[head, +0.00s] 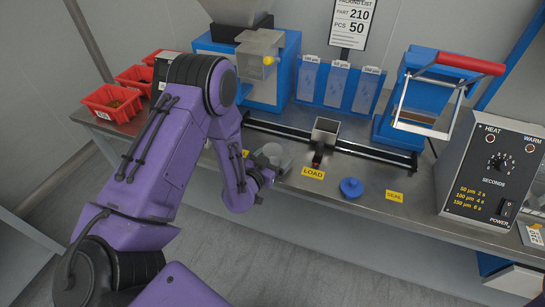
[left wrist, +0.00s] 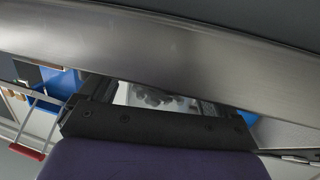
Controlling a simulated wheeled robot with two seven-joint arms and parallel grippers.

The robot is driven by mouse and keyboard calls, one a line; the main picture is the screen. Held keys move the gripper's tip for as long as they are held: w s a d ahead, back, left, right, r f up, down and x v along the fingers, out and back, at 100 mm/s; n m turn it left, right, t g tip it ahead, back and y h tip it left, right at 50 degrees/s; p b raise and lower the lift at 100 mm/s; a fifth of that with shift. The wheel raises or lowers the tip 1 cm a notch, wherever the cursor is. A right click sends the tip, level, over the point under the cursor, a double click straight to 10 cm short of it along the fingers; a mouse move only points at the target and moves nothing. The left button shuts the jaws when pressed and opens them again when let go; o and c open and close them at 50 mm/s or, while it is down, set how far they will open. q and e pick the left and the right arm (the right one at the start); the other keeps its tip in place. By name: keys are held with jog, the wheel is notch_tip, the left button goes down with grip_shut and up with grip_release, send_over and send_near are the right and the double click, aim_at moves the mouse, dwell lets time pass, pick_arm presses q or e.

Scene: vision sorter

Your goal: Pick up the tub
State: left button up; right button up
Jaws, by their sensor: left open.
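A small translucent grey tub (head: 278,155) stands near the front of the bench, left of the yellow LOAD label. My left gripper (head: 266,173) is right at the tub, on its near side, and open. Its fingers are small and dark, and I cannot tell whether they stand around the tub or only beside it. In the left wrist view, a pale patch with dark lumps (left wrist: 155,97) shows behind a dark bar; I cannot tell what it is. My right gripper is not in view.
An open-topped metal holder (head: 325,132) sits on the black rail behind LOAD. A blue knobbed disc (head: 351,188) lies on the bench (head: 310,200). Red bins (head: 113,102) are at far left. A blue press with a red handle (head: 470,64) and a control box (head: 490,165) stand right.

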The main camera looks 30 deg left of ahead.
pick_arm(q)
jog(key=shift+w+f, duration=0.1)
jog(key=shift+w, duration=0.15)
jog(key=c, duration=1.1)
